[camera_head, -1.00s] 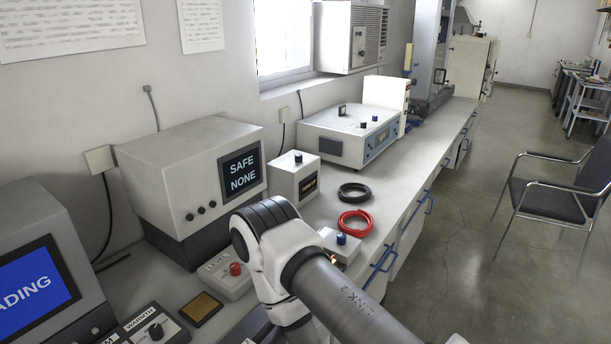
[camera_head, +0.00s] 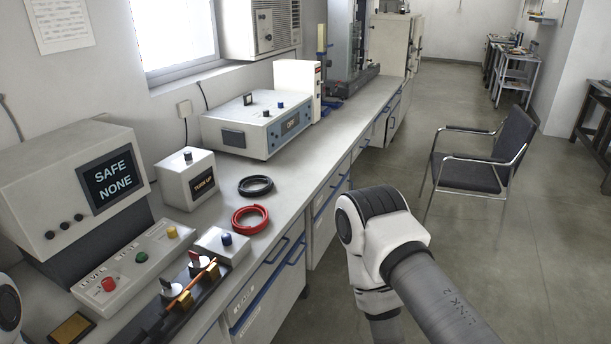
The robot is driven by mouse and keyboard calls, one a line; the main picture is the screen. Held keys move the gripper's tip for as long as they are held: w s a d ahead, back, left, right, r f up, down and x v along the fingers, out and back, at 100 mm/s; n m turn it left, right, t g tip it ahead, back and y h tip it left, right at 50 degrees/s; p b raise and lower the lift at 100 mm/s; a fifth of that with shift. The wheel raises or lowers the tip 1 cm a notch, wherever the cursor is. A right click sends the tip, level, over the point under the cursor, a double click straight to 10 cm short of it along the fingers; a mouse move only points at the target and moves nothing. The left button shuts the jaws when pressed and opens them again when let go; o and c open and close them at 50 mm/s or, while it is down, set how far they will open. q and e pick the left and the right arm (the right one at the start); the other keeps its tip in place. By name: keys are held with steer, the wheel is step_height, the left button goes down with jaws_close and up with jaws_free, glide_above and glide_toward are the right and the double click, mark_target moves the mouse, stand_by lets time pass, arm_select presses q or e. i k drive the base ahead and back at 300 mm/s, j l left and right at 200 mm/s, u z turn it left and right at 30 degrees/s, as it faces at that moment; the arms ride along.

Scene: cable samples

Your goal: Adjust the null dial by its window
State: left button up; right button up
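A small white box (camera_head: 175,190) with a dark knob (camera_head: 187,156) on top stands on the bench between the monitor and the larger instrument. Its front window (camera_head: 204,183) shows orange text that seems to read "TURN UP". I take this knob and window for the null dial. My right arm comes in from the lower right, over the floor in front of the bench and well apart from the box. Its gripper is out of the picture. A white and black part at the lower left edge seems to be my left arm; that gripper is not visible.
A monitor (camera_head: 62,175) reads "SAFE NONE". Black (camera_head: 256,187) and red (camera_head: 250,219) cable coils lie right of the box. A button panel (camera_head: 130,270), a small blue-knobbed box (camera_head: 214,246) and a clamp fixture (camera_head: 185,305) are nearer. A chair (camera_head: 480,165) stands on open floor.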

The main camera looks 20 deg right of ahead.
mark_target(188, 154)
steer(key=i+l, duration=0.25)
steer(key=i+l+u, duration=0.15)
steer(key=l, duration=0.3)
steer(key=i+l, duration=0.25)
steer(key=l+u, duration=0.05)
steer(key=l, duration=0.05)
